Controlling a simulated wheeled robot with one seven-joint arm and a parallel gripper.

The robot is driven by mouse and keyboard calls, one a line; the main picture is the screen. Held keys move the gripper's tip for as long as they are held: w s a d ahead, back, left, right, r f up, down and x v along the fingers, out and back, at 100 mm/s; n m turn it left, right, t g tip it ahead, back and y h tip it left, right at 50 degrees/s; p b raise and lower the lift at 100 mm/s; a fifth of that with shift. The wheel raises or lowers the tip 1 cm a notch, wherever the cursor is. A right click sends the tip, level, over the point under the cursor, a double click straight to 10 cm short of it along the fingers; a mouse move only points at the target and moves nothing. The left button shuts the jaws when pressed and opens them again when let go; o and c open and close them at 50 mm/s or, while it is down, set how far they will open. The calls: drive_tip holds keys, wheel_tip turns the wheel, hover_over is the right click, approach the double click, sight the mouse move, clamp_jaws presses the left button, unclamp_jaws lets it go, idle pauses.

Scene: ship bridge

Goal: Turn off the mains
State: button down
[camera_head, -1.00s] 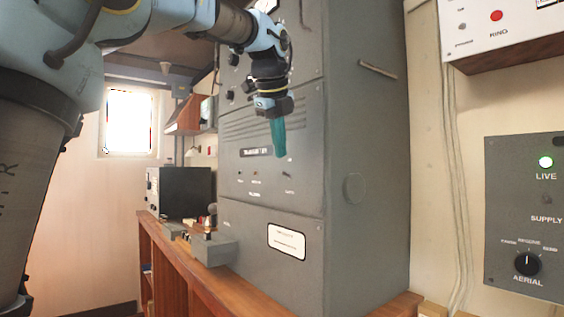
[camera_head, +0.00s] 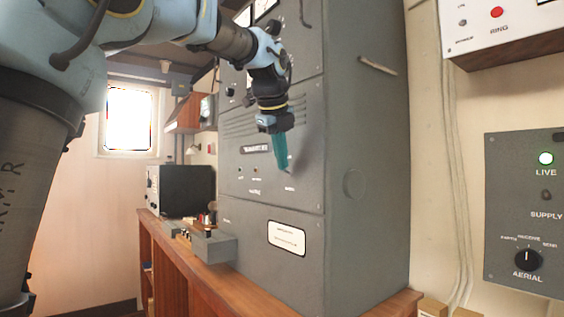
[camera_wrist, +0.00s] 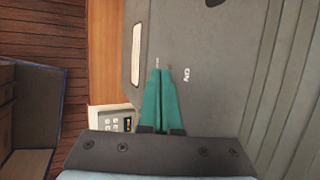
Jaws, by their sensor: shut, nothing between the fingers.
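A tall grey cabinet (camera_head: 365,130) stands in the middle of the head view, with a front panel carrying small labelled controls. One small toggle (camera_head: 240,170) and another (camera_head: 255,170) sit left of my gripper; their labels are too small to read surely. My gripper (camera_head: 284,171) has teal fingers, shut and empty, pointing down at the right part of this panel, over a small label (camera_head: 290,188). In the wrist view my shut fingertips (camera_wrist: 162,71) lie close over the grey panel (camera_wrist: 215,110); I cannot tell whether they touch. Any switch behind the fingers is hidden.
A wooden counter (camera_head: 240,292) runs below the cabinet, with a grey key unit (camera_head: 213,247) and a dark box (camera_head: 187,190) on it. A rod-like handle (camera_head: 377,66) juts from the cabinet side. At right is a grey aerial panel (camera_head: 515,215) with a lit green LIVE lamp.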

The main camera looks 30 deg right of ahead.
drive_tip(key=shift+a+f+h+b, duration=0.35)
drive_tip(key=shift+h+b, duration=0.35)
drive_tip(key=shift+b, duration=0.95)
drive_tip(key=shift+f+t, duration=0.1)
drive_tip(key=shift+t, duration=0.2)
drive_tip(key=h+b, duration=0.2)
drive_tip(key=b, duration=0.5)
drive_tip(key=f+n+t+h+b, duration=0.1)
drive_tip(key=h+b, duration=0.1)
drive_tip(key=b, duration=0.4)
drive_tip(key=shift+s+a+f+b, duration=0.15)
drive_tip(key=shift+a+b, duration=0.25)
drive_tip(key=shift+r+p, duration=0.55)
drive_tip(key=shift+r, duration=0.2)
